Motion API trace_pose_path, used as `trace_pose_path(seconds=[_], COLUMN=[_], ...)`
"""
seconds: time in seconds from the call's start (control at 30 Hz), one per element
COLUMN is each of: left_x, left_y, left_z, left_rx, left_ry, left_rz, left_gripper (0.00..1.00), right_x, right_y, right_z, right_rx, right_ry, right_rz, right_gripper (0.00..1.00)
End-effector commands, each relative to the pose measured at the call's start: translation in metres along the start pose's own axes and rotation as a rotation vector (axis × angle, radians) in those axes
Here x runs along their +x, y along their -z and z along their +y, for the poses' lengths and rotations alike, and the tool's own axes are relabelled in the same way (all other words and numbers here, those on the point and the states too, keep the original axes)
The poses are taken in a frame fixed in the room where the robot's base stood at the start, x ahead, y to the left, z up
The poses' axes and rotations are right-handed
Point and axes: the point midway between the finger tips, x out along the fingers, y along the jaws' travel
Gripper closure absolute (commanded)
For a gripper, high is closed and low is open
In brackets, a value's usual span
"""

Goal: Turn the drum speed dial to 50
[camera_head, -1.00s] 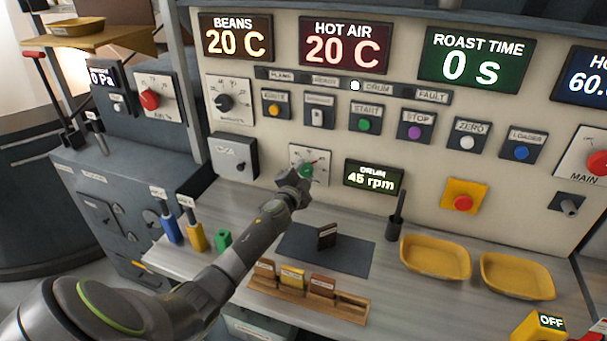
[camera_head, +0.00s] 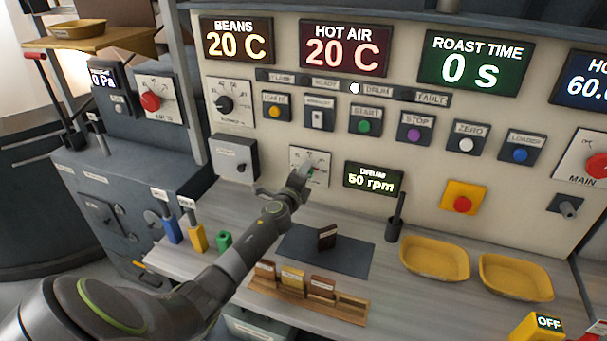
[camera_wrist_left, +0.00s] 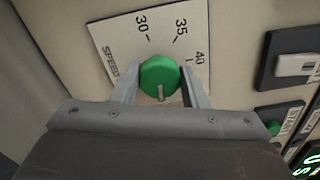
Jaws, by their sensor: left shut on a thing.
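The drum speed dial is a green knob on a white scale plate (camera_head: 322,158) on the panel, mostly covered by my gripper in the head view. In the left wrist view the green knob (camera_wrist_left: 160,74) sits between the fingers of my left gripper (camera_wrist_left: 158,84), which is shut on it. The scale shows 30, 35 and 40; the rest is hidden. A pale mark on the knob points toward the gripper's palm. In the head view my left gripper (camera_head: 297,180) is at the plate. The drum display (camera_head: 373,179) seems to read 50 rpm, slightly blurred.
Green START (camera_head: 364,126) and purple STOP (camera_head: 414,134) buttons are above the display. A grey switch box (camera_head: 234,157) is left of the dial. A rack of small blocks (camera_head: 307,293) and yellow trays (camera_head: 434,258) are on the bench below.

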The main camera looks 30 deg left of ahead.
Motion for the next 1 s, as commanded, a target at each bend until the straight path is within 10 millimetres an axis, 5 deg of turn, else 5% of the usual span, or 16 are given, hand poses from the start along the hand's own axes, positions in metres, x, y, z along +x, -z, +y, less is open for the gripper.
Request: trace_pose_path(seconds=[0.7, 0.73, 0.9, 1.0], left_x=[-0.0009, -0.0009, -0.0007, -0.0005], left_y=[0.0009, 0.0009, 0.0006, 0.0005], left_z=[0.0028, 0.0028, 0.0020, 0.0014], left_rx=[0.080, 0.080, 0.079, 0.079], left_ry=[-0.004, -0.004, -0.003, -0.002], left_rz=[0.001, 0.001, 0.001, 0.001], left_gripper=[0.83, 0.59, 0.40, 0.40], right_x=[-0.0010, -0.0010, -0.0011, -0.0011], right_y=[0.0003, 0.0003, 0.0003, 0.0004], right_z=[0.0002, 0.0002, 0.0002, 0.0001], right_rx=[0.000, 0.000, 0.000, 0.000], right_ry=[0.000, 0.000, 0.000, 0.000], right_rz=[0.000, 0.000, 0.000, 0.000], right_gripper=[1.00, 1.00, 1.00, 1.00])
